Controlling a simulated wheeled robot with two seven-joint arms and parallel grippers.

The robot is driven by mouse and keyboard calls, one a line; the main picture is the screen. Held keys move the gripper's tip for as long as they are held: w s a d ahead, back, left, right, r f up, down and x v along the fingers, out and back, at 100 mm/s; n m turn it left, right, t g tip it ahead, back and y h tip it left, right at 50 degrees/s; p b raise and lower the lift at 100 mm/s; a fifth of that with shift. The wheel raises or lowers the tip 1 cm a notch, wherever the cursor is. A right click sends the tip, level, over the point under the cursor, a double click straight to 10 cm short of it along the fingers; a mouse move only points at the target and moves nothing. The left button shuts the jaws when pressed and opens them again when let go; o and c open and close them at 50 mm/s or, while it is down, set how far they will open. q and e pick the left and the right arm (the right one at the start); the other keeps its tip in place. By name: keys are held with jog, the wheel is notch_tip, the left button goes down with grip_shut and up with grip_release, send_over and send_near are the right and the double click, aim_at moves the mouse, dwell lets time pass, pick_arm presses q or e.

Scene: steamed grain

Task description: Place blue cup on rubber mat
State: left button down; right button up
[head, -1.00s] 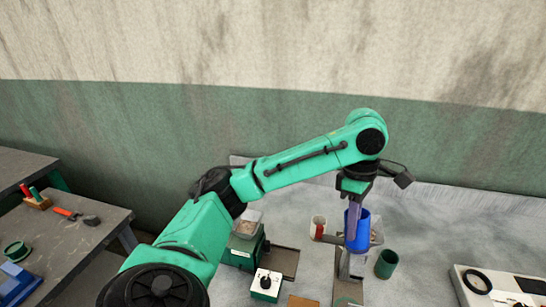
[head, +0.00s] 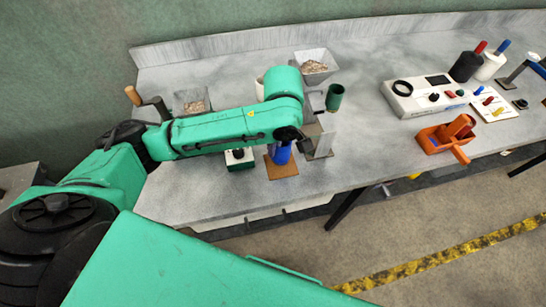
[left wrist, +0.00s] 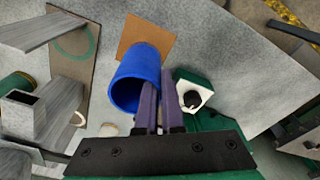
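The blue cup (head: 280,154) stands over the brown square mat (head: 284,171) near the table's front edge, partly hidden by my left arm. In the left wrist view the cup (left wrist: 136,82) is mouth toward the camera, with the brown mat (left wrist: 145,35) behind its base. My left gripper (left wrist: 160,85) has its two purple fingers close together at the cup's right rim, apparently pinching its wall. Whether the cup's base touches the mat cannot be told. My right gripper is out of view.
A knobbed white-and-green box (head: 239,159) is left of the mat. A grey metal stand (head: 319,140) and green cup (head: 334,97) are to the right. Grain trays (head: 314,66), a white meter (head: 425,94) and an orange holder (head: 446,136) are farther off.

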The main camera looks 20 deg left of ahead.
aim_at(274, 158)
pick_arm(q)
notch_tip(274, 158, down, 4)
jog(key=shift+d+r, duration=0.1)
jog(key=shift+r, duration=0.15)
jog(key=shift+w+f, duration=0.1)
jog(key=shift+f, duration=0.25)
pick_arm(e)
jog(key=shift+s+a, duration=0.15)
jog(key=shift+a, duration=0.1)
pick_arm(q)
jog(key=c, duration=1.1)
grip_release()
jog(key=shift+o, duration=0.2)
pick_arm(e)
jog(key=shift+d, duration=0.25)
